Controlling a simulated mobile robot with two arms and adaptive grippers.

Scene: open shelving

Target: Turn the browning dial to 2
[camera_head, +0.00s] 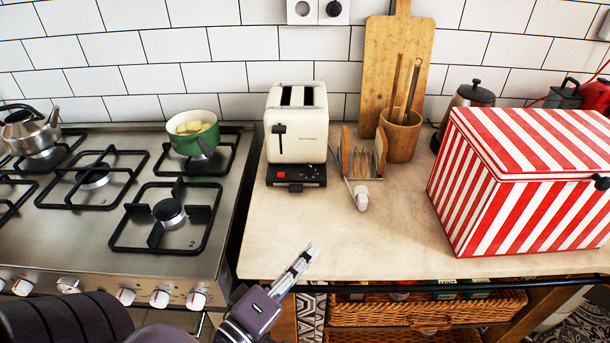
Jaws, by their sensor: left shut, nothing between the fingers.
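A cream two-slot toaster (305,137) stands on the counter, left of the middle of the view. Its front end faces me, with a black lever and a black control base (297,173) carrying a red button. The browning dial and its setting are too small to make out for sure on this base. My left gripper (313,247) is over the front edge of the counter, nearer to me than the toaster and apart from it. Its fingers are shut with nothing between them, pointing up and right in the picture. My right gripper is not in view.
A gas stove (100,225) with a green pot (195,143) is left. A red-striped box (525,215) stands right. The counter in front of the toaster is clear.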

